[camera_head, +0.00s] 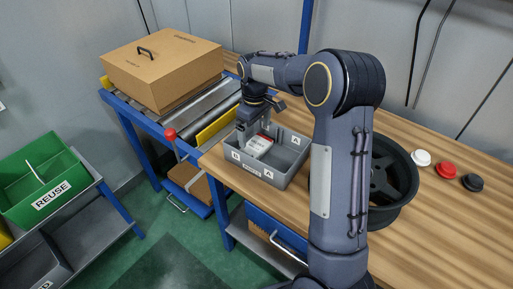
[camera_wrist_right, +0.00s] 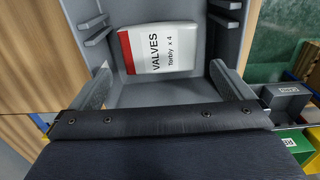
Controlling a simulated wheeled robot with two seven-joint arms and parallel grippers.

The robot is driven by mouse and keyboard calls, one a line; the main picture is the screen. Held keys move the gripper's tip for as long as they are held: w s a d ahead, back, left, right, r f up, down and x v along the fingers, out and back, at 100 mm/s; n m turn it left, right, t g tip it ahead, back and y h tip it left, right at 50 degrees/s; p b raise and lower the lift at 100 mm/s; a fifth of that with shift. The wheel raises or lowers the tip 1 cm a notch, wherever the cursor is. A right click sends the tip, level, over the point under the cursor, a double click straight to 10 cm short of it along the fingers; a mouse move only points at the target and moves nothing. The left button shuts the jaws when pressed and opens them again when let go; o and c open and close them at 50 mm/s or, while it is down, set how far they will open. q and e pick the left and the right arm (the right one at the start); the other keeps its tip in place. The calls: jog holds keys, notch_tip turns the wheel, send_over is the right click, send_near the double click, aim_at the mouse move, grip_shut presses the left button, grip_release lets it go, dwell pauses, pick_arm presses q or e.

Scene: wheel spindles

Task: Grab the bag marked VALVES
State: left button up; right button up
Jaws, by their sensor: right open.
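The bag marked VALVES (camera_head: 259,147) is white with a red end band. It lies in a grey bin (camera_head: 291,172) on the wooden table. In the right wrist view the bag (camera_wrist_right: 166,48) shows its label, "VALVES Torbly x 4", and lies ahead of the fingers. My right gripper (camera_head: 250,127) is over the bin, close to the bag. In its wrist view the right gripper (camera_wrist_right: 161,70) is open, with a finger on either side and nothing held between them. My left gripper is not in view.
The bin's walls and slotted ribs surround the bag. A dark wheel (camera_head: 399,184) lies right of my right arm, with white (camera_head: 421,157), red (camera_head: 446,170) and black (camera_head: 472,182) round parts beyond. A cardboard box (camera_head: 160,72) sits on rollers; a green REUSE bin (camera_head: 28,205) stands left.

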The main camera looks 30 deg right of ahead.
aim_at(257, 144)
jog(key=f, duration=0.6)
jog(key=shift+s+d, duration=0.15)
jog(key=shift+s, duration=0.05)
jog(key=shift+r, duration=0.1)
jog(key=c, duration=0.7)
